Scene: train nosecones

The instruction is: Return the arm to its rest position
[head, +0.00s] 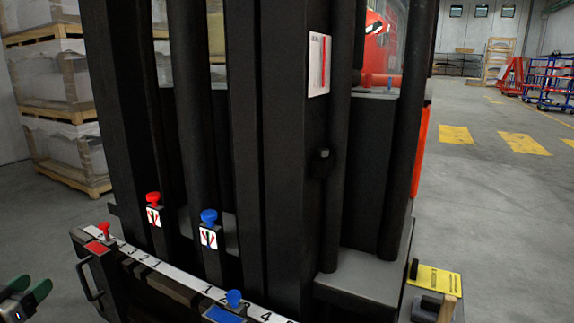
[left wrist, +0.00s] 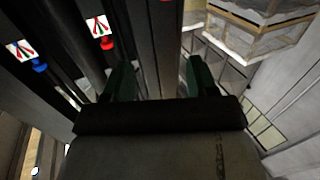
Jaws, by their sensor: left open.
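My left gripper (head: 30,290) is at the lower left edge of the head view, with its green fingers apart and nothing between them. In the left wrist view the left gripper (left wrist: 160,82) is open and empty, with the floor and black posts beyond it. It is apart from the black rack (head: 265,150) to its right. My right gripper does not show.
The rack carries red knobs (head: 153,198) and blue knobs (head: 209,216), with a numbered white strip (head: 170,275) along its front edge. Wrapped pallets (head: 60,110) stand at the back left. Open floor (head: 500,200) lies to the right.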

